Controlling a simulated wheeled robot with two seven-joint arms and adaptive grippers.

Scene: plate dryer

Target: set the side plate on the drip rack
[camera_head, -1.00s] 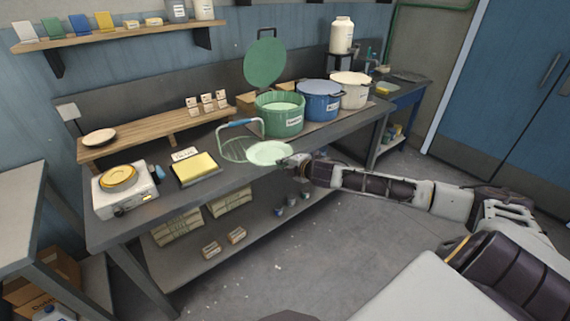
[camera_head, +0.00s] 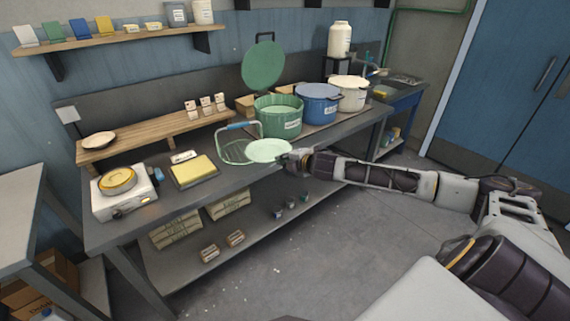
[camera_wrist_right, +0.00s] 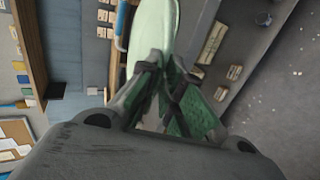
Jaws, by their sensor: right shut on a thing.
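The pale green side plate (camera_head: 269,151) is held out by my right gripper (camera_head: 292,158) at the front edge of the bench, roughly level. In the right wrist view the plate (camera_wrist_right: 152,35) stands out beyond the fingers (camera_wrist_right: 168,90), which are shut on its rim. My left gripper is not in view.
Behind the plate stand a green pot (camera_head: 278,119) with its lid raised, a blue pot (camera_head: 317,103) and a cream pot (camera_head: 348,93). Some dark bench top (camera_head: 222,180) is bare near the front.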

